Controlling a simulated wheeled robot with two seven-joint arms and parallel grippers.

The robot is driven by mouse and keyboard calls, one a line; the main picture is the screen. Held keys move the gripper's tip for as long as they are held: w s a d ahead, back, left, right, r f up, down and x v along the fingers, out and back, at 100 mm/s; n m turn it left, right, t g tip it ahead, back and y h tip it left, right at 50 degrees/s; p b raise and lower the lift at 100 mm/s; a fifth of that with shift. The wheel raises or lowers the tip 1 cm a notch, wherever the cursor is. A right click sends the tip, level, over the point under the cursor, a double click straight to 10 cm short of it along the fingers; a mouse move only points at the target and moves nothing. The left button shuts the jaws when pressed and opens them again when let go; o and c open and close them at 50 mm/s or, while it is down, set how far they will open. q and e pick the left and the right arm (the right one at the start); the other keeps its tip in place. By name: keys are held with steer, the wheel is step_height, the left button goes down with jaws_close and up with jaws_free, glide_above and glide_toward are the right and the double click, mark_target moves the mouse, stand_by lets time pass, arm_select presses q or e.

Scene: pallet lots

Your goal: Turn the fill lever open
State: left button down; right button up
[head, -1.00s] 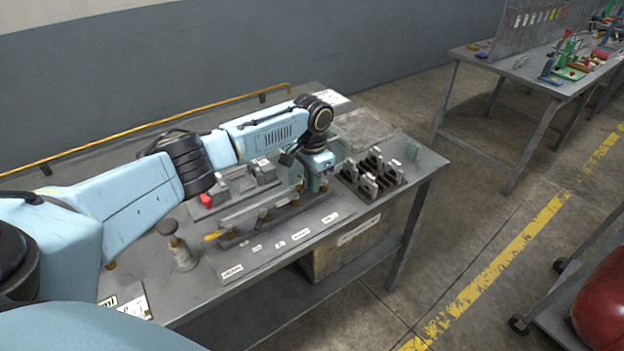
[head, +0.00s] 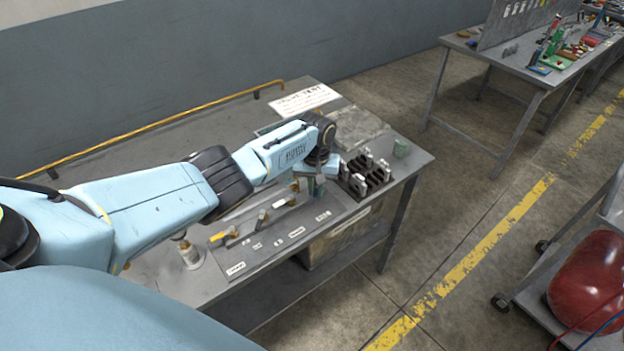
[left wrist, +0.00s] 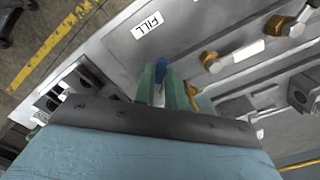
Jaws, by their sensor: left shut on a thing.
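The blue fill lever (left wrist: 161,70) shows in the left wrist view, just below the white FILL label (left wrist: 148,25). The green fingers of my left gripper (left wrist: 160,88) stand on either side of it and are shut on it. Only its blue end shows; the rest is hidden behind the fingers. In the head view my left gripper (head: 317,187) points down at the right end of the valve row, behind the FILL label (head: 323,215). The lever is hidden there by the gripper and wrist. My right gripper is in neither view.
A row of other valves, one with a yellow lever (head: 217,237), runs left of my left gripper. A yellow rail (head: 150,132) edges the bench's back.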

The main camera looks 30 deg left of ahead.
arm_select(q)
steer(key=shift+w+d+r+n, duration=0.1)
steer(key=shift+w+d+n, duration=0.1)
steer(key=shift+n, duration=0.3)
steer(key=shift+w+d+r+n, duration=0.1)
steer(key=shift+d+n, duration=0.1)
steer(key=shift+n, duration=0.3)
steer(key=n, duration=0.2)
steer(key=shift+w+d+f+n, duration=0.1)
steer(key=shift+w+d+n, duration=0.15)
steer(key=shift+d+n, duration=0.1)
steer(key=n, duration=0.2)
steer(key=w+n, duration=0.1)
steer(key=shift+d+b, duration=0.25)
steer(key=shift+b, duration=0.05)
steer(key=shift+w+n, duration=0.15)
steer(key=shift+n, duration=0.4)
steer(key=c, duration=1.7)
jaws_free()
steer(key=shift+c, duration=0.2)
